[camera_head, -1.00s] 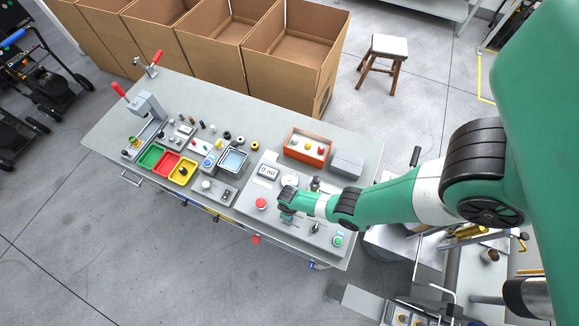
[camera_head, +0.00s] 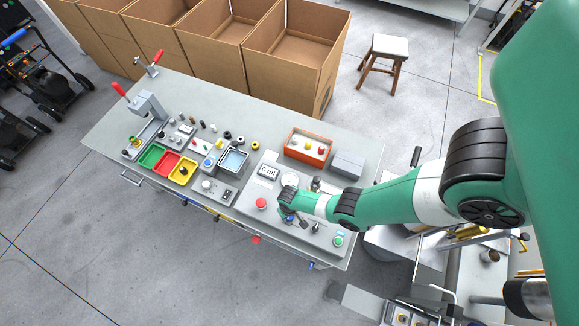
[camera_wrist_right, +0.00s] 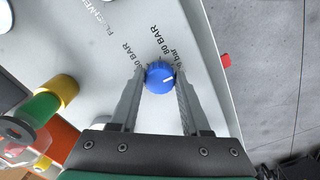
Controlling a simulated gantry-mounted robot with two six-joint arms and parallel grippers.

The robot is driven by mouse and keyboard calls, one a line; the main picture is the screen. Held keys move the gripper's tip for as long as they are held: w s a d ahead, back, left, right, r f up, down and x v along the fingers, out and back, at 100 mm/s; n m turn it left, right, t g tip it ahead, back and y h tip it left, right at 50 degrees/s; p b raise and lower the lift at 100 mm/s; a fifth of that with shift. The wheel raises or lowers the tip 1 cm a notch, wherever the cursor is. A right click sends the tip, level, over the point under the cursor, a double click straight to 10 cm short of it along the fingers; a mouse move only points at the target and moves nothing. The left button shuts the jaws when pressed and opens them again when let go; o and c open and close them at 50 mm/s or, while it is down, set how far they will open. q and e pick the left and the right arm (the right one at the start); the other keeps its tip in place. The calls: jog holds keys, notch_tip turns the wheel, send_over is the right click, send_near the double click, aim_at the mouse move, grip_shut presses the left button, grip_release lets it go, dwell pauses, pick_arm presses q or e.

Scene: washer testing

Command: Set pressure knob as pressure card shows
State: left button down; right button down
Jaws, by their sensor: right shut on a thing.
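In the right wrist view, my right gripper (camera_wrist_right: 159,73) is shut on the blue pressure knob (camera_wrist_right: 160,80), with one finger on each side. In the head view, my right gripper (camera_head: 291,207) is over the panel and hides the knob. I cannot pick out a pressure card. My left gripper is not in view.
A red button (camera_head: 261,203), a small display (camera_head: 268,172) and a round gauge (camera_head: 290,180) are near the right gripper. An orange bin (camera_head: 307,147) and a grey box (camera_head: 348,164) stand behind. In the wrist view, a yellow-and-green fitting (camera_wrist_right: 50,98) is at left.

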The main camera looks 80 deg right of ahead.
dwell(0.3)
jog(key=shift+c, duration=1.9)
grip_release()
jog(key=shift+r, duration=0.1)
